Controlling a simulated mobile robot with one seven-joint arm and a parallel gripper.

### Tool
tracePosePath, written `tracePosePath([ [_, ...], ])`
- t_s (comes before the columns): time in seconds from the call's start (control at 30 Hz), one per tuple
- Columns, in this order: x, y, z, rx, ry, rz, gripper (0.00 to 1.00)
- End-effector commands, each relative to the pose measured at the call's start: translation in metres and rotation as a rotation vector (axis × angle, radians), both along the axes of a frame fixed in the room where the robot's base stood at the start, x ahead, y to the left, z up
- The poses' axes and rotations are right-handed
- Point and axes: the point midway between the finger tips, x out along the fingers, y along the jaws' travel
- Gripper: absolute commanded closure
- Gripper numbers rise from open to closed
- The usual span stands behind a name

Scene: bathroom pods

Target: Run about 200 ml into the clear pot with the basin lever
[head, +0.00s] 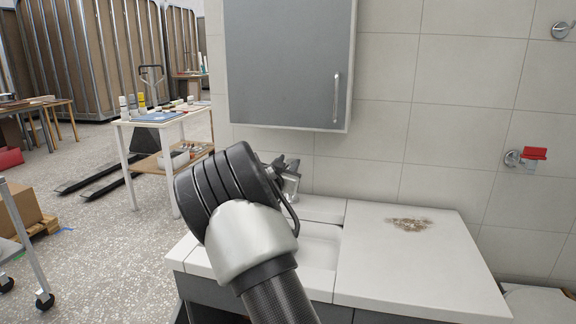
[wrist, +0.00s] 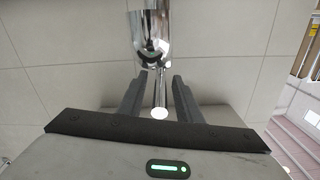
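The basin tap (head: 291,186) is chrome and stands at the back of the white basin (head: 320,252), partly hidden by my arm in the head view. In the wrist view the tap body (wrist: 150,32) is at top centre, and its slim lever (wrist: 160,96) with a pale round end points toward my palm. My gripper (wrist: 159,77) is open, with one dark finger on each side of the lever and gaps visible. In the head view my gripper (head: 283,163) is at the tap. The clear pot is not visible in either view; my arm hides part of the basin.
A grey wall cabinet (head: 285,65) hangs above the basin. The white counter (head: 415,255) to the right is clear except for a brown stain (head: 409,224). A red-tagged wall fitting (head: 534,153) is at far right. A white table (head: 165,118) with items stands at back left.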

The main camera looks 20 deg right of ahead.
Motion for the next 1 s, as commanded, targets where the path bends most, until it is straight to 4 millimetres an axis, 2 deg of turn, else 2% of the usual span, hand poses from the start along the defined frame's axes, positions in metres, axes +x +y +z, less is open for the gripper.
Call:
tracePosePath([
  [0.27, 0.0013, -0.0013, 0.0003, 0.0, 0.0, 0.0, 0.68],
  [0.47, 0.0012, -0.0011, 0.0003, 0.0, 0.0, 0.0, 1.0],
  [1.0, 0.0023, -0.0021, 0.0086, 0.036, 0.054, 0.0, 1.0],
])
